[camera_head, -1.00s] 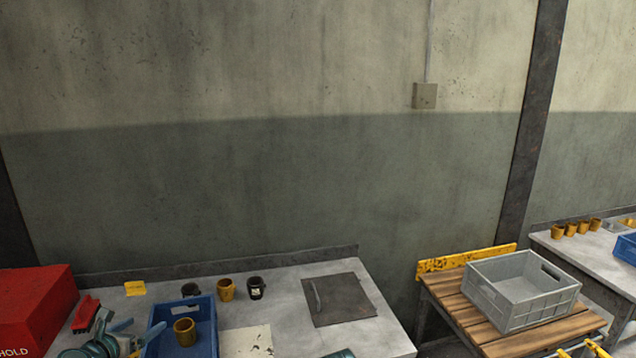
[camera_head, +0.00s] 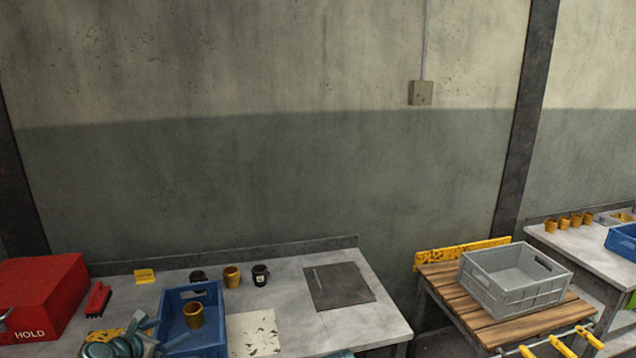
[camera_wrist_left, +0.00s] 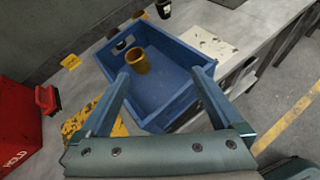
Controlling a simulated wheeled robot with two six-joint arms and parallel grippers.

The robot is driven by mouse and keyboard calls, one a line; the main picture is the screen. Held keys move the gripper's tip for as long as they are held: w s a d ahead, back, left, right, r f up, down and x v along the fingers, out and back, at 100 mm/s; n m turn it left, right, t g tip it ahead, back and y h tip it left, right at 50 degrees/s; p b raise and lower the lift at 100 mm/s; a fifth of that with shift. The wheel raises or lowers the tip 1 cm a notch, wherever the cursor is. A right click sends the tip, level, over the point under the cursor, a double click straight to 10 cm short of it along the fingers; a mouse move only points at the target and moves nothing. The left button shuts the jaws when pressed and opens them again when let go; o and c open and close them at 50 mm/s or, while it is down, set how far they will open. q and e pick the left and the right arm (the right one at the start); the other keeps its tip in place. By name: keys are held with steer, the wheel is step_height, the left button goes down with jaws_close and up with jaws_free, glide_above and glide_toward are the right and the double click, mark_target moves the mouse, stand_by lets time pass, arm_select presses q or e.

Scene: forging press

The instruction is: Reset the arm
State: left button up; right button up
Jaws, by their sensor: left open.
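My left gripper (camera_wrist_left: 160,85) is open, its two fingers spread in front of the blue bin in the left wrist view. In the head view my left arm shows at the bottom left, with the left gripper (camera_head: 150,335) beside the blue bin (camera_head: 210,343). One yellow cup (camera_head: 194,316) stands inside this bin; it also shows in the left wrist view (camera_wrist_left: 137,61). Nothing is seen between the fingers. At the bottom edge of the head view a small teal part (camera_head: 341,354) shows, perhaps of my right arm; the right gripper is not seen.
A red HOLD box (camera_head: 40,295) and a red brush (camera_head: 98,299) are left of the bin. Two dark cups and a yellow cup (camera_head: 232,277) stand behind it. A dark plate (camera_head: 338,286) lies right. A grey crate (camera_head: 514,282) sits on a wooden-topped cart (camera_head: 455,290).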

arm_select(q)
steer(key=s+d+f+m+g+h+b, duration=0.1)
steer(key=s+d+f+m+g+b, duration=0.15)
steer(key=d+f+m, duration=0.6)
steer(key=s+d+f+m+g+h+b, duration=0.15)
steer(key=d+f+m+g, duration=0.35)
steer(key=d, duration=0.6)
steer(key=s+d+f+m+g+y+b, duration=0.2)
steer(key=s+d+m, duration=0.4)
steer(key=m, duration=0.4)
steer(key=s+d+f+m+g+y+b, duration=0.2)
steer(key=s+d+m, duration=0.4)
steer(key=m, duration=0.5)
step_height(320, 180, down, 2)
steer(key=shift+s+f+g+y, duration=0.1)
steer(key=shift+s+g+y, duration=0.45)
steer(key=shift+s+y, duration=0.65)
